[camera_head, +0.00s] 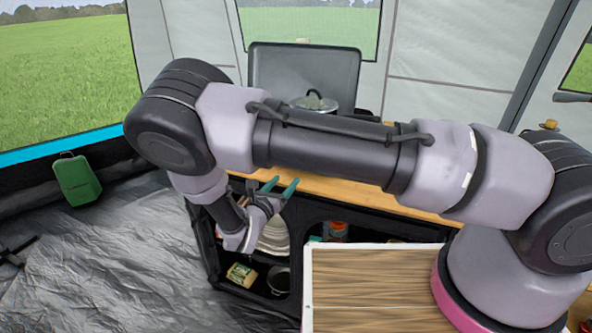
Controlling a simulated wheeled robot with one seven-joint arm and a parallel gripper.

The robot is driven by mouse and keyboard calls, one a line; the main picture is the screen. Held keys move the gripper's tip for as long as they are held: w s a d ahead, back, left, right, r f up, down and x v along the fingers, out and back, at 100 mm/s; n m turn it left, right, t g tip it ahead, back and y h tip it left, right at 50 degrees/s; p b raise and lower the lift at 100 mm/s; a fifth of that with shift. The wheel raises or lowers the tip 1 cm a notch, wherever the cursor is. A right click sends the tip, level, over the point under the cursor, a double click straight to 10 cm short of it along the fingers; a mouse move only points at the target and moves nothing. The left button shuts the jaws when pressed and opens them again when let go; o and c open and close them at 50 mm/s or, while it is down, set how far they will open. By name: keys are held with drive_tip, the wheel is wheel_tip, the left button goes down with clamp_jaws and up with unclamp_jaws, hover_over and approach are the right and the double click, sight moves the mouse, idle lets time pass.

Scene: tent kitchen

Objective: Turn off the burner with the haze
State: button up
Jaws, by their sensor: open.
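The camp stove shows at the back by its raised grey lid (303,65), standing on the wooden counter. A lidded pot (314,102) is in front of the stove lid. My own arm crosses the picture and hides the burners' front and any knobs. A faint pale haze (302,42) may show at the lid's top edge, but I cannot tell which burner it comes from. My gripper (281,187) is open and empty, its two green fingertips at the counter's front left edge, below and left of the pot.
The wooden counter (345,192) has black shelves under it with stacked plates (273,238), a small box (241,274) and a dark pot (279,279). A wooden-topped surface with a white rim (308,290) is in front. A green container (77,180) stands at the left, where the floor is mostly clear.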

drive_tip(key=x, duration=0.8)
drive_tip(key=shift+w+d, duration=0.1)
drive_tip(key=shift+w, duration=0.15)
clamp_jaws()
